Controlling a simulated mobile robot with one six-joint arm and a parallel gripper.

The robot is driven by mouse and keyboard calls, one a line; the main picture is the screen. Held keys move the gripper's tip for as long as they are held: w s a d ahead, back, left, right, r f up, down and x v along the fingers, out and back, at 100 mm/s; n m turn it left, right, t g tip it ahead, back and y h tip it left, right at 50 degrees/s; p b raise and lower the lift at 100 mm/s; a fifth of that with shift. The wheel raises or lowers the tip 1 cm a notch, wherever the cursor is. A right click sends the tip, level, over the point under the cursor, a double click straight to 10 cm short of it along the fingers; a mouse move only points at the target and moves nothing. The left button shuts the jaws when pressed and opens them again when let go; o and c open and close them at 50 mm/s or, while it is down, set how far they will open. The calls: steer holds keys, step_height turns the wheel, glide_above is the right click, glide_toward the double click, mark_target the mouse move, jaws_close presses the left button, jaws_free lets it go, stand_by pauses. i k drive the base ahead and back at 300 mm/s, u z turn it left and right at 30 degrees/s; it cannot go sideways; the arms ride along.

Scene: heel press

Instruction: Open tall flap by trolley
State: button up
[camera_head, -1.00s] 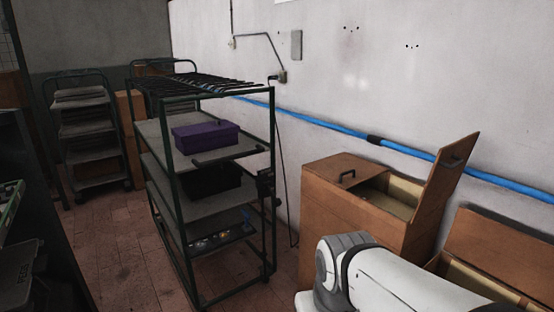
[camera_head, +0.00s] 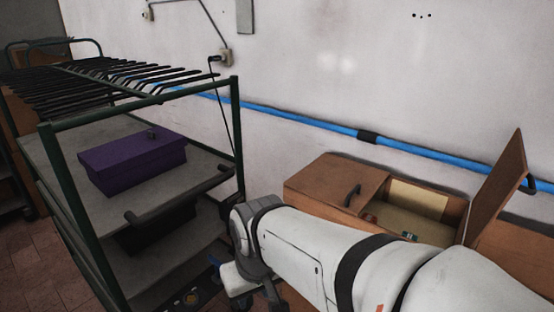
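The tall brown wooden box (camera_head: 445,212) stands against the wall, right of the trolley (camera_head: 225,187). Its left flap (camera_head: 330,177) lies flat and closed, with a dark handle (camera_head: 352,195) on it. Its right flap (camera_head: 497,187) stands up, tilted outward, with a handle on its far side. The box is open under that flap, and small items lie inside. My white arm crosses in front of the box and hides its front. The end of my arm, with my gripper (camera_head: 250,294), is low between trolley and box, apart from the handle; its fingers are not clear.
The green-framed trolley has a rack of dark bars on top and grey shelves. A purple box (camera_head: 135,162) sits on its upper shelf. A blue pipe (camera_head: 300,120) runs along the white wall. Tiled floor (camera_head: 42,262) shows at lower left.

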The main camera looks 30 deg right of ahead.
mark_target(346, 185)
steer(key=z, duration=0.4)
steer(key=i, duration=0.75)
steer(key=z, duration=0.55)
steer(key=k, duration=0.9)
steer(key=z, duration=0.15)
steer(key=i, duration=0.9)
steer(key=u, duration=0.05)
